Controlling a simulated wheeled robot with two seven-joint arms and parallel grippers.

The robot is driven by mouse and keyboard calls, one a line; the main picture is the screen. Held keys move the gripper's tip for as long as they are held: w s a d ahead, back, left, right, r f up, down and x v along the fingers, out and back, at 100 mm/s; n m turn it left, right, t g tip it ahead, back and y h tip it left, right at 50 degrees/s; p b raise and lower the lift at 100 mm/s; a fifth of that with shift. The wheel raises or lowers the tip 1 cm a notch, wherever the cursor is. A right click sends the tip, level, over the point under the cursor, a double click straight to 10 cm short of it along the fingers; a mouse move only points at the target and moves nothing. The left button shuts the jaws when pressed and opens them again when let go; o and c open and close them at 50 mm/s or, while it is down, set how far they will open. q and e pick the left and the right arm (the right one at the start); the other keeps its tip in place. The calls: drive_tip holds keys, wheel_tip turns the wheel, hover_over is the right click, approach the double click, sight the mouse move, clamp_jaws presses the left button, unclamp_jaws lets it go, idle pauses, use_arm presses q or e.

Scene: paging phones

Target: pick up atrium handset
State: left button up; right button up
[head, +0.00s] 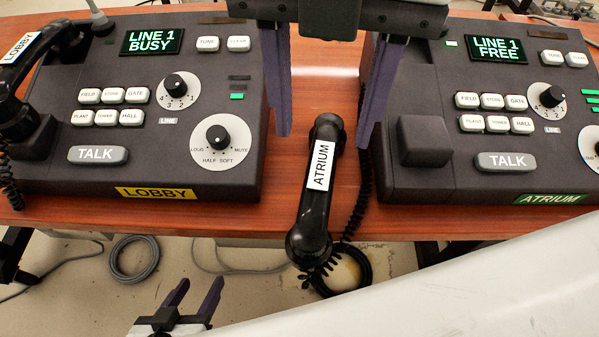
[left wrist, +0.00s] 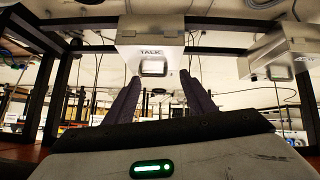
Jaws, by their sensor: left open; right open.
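The black atrium handset (head: 313,215), with a white ATRIUM label, lies between the two phones. Its near end reaches over the table's front edge in the picture, and its coiled cord runs along its right side. My right gripper (head: 323,139) is open, its fingertips on either side of the handset's far end in the picture; I cannot tell its height above it. The atrium phone (head: 440,175) shows LINE 1 FREE and its cradle is empty. My left gripper (head: 194,297) is open and empty, low in front of the table; its fingers also show in the left wrist view (left wrist: 155,95).
The lobby phone (head: 90,180) stands at left, showing LINE 1 BUSY, with its lobby handset (head: 14,85) on it. Cables (head: 135,258) lie on the floor below.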

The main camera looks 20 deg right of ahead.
hover_over(321, 164)
drive_tip(key=f, duration=0.4)
drive_tip(key=shift+s+a+b, duration=0.1)
drive_tip(key=shift+s+b, duration=0.3)
drive_tip(key=f, duration=0.4)
drive_tip(key=f+b, duration=0.1)
drive_tip(key=shift+w+f, duration=0.35)
drive_tip(key=shift+f, duration=0.05)
drive_tip(key=shift+c, duration=0.4)
drive_tip(key=c, duration=1.1)
drive_tip(key=shift+r, duration=0.1)
clamp_jaws()
drive_tip(key=shift+r, duration=0.1)
